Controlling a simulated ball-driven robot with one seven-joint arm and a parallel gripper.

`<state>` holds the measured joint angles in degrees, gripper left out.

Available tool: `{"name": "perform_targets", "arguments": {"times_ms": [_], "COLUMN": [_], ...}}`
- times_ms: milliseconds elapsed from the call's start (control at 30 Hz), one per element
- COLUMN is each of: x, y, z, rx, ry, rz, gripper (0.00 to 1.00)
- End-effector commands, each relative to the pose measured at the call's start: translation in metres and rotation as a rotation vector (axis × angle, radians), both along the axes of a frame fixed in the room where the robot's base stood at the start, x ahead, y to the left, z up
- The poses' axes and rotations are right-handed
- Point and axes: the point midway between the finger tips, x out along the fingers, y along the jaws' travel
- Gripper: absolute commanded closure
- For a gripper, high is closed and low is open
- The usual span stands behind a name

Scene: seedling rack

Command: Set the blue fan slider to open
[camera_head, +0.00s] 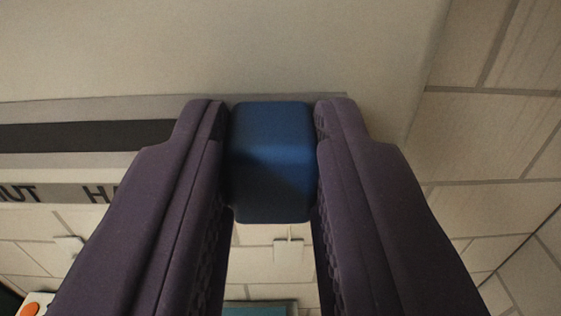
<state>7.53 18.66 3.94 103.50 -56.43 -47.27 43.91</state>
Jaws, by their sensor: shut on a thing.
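The blue fan slider knob (270,160) is a rounded blue block in the middle of the camera_head view. My gripper (272,155) is shut on it, with one purple finger touching each side. A dark slot (85,135) in a pale panel runs left from behind the left finger. Below the slot is a grey label strip (60,192) with partly hidden letters, "UT" at the left edge and "HA" beside the left finger. The slot's right end and the rest of the label are hidden behind my gripper and the knob.
A tiled wall (490,135) lies to the right and below the panel (250,45). An orange round button (30,309) shows at the bottom left corner. A teal item (262,308) shows at the bottom between the fingers. A small white piece (288,251) is above it.

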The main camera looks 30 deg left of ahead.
Motion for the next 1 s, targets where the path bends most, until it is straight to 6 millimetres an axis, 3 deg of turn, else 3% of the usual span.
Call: {"name": "perform_targets", "arguments": {"times_ms": [300, 333, 433, 767, 1000], "x": [0.001, 0.001, 0.001, -0.002, -0.036], "y": [-0.002, -0.002, -0.002, -0.004, -0.028], "z": [0.003, 0.003, 0.003, 0.001, -0.001], "rx": [0.003, 0.003, 0.002, 0.001, 0.000], "ry": [-0.008, -0.008, -0.007, -0.004, -0.006], "rz": [-0.001, -0.001, -0.001, 0.000, -0.002], "gripper": [1.00, 0.67, 0.47, 0.47, 0.47]}}
